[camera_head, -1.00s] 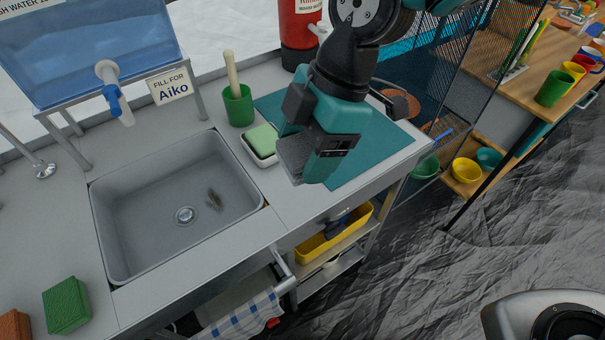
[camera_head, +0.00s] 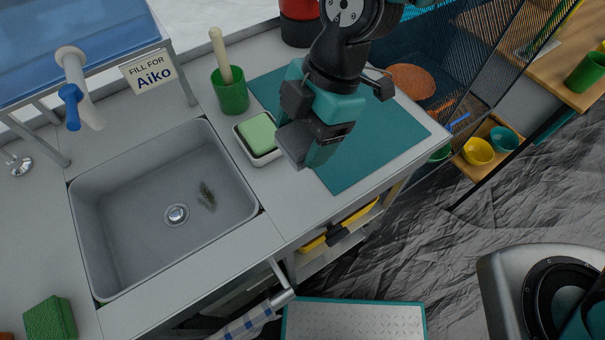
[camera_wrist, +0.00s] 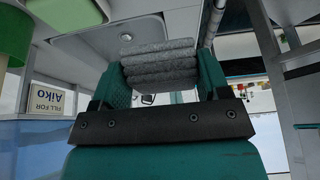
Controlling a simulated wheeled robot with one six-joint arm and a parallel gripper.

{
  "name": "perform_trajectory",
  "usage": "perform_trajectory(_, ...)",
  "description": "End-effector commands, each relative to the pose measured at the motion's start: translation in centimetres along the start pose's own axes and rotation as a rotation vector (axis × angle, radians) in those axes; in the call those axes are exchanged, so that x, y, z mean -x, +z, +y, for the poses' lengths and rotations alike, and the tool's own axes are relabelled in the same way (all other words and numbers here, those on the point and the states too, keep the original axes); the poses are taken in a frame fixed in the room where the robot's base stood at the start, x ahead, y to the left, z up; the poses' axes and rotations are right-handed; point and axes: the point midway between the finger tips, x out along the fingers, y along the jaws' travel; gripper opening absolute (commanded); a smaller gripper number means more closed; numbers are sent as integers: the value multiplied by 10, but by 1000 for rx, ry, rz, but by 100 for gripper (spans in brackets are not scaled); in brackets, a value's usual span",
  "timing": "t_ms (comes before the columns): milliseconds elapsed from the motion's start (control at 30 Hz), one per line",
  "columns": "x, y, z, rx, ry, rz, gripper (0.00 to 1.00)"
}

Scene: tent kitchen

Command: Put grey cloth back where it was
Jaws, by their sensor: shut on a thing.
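A folded grey cloth (camera_wrist: 158,62) shows in the wrist view as several stacked layers between my teal fingers. My gripper (camera_head: 301,152) is shut on it and is seen over the counter in the head view, in front of the teal mat (camera_head: 375,150) and just right of the soap dish. In the head view, a dark grey patch sits at the gripper's end; I cannot tell there whether it is cloth or finger. The gap between gripper and counter is unclear.
A sink (camera_head: 130,235) lies to the left. A green soap (camera_head: 258,132) in a white dish (camera_head: 268,160) and a green cup (camera_head: 231,97) with a brush stand close by. A rail with a checked towel (camera_head: 245,325) and a metal-topped step (camera_head: 355,318) are in front.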

Motion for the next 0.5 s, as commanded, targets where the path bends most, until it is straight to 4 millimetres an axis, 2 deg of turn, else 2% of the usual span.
perform_trajectory(33, -15, 6, -1, -3, -7, -1, 35)
perform_trajectory(200, -56, 23, -1, -2, -6, -1, 35)
perform_trajectory(300, -72, 30, 0, 0, -4, 0, 35)
perform_trajectory(500, -89, 37, 0, 2, -3, 0, 35)
